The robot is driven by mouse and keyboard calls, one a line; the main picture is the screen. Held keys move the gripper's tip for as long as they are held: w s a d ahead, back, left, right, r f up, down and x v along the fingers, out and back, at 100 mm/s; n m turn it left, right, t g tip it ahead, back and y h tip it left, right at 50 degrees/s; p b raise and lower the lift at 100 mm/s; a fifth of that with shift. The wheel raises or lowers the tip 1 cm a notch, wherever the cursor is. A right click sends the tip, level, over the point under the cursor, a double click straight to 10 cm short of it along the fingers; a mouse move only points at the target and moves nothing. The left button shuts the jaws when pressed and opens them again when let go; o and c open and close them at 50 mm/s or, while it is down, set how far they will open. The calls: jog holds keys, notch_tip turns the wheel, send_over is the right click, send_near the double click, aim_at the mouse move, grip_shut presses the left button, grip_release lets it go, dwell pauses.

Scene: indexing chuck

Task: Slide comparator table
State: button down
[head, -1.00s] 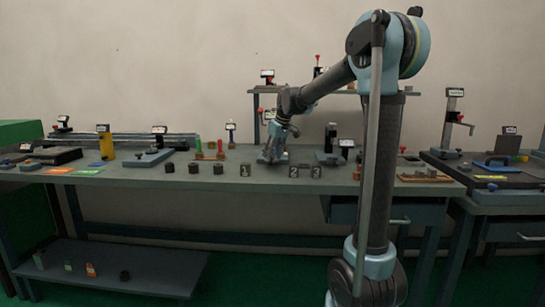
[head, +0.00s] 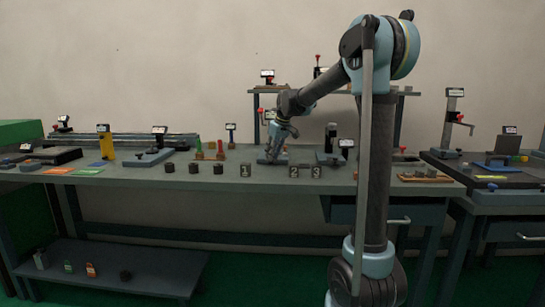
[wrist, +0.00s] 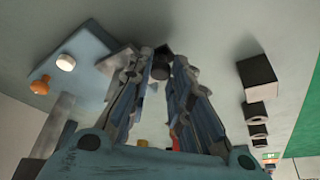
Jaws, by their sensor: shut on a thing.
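My gripper (head: 272,158) is low over the main bench, left of a dark upright device (head: 331,137) with a small display. In the wrist view my gripper (wrist: 161,75) has its two fingers closed in around a small dark piece (wrist: 162,60) at the tips; the fingers hide part of it. A blue plate (wrist: 88,60) with a white round knob (wrist: 65,62) and an orange knob (wrist: 40,85) lies left of the fingers. I cannot tell for sure which of these parts is the comparator table.
Numbered dark blocks (head: 246,170) and several dark round pieces (head: 194,168) stand along the bench's front. Dark blocks (wrist: 257,78) line up right of the fingers in the wrist view. A crank stand (head: 449,118) is at right. A shelf (head: 335,92) is behind.

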jog(key=w, duration=0.7)
jog(key=shift+w+d, duration=0.2)
jog(key=shift+w, duration=0.05)
jog(key=c, duration=1.5)
grip_release()
jog(key=shift+w, duration=0.15)
jog(key=shift+o, duration=0.2)
jog(key=shift+s+r, duration=0.2)
jog(key=shift+r, duration=0.05)
jog(key=v, duration=1.1)
jog(key=shift+d+r, duration=0.1)
jog(key=shift+d, duration=0.05)
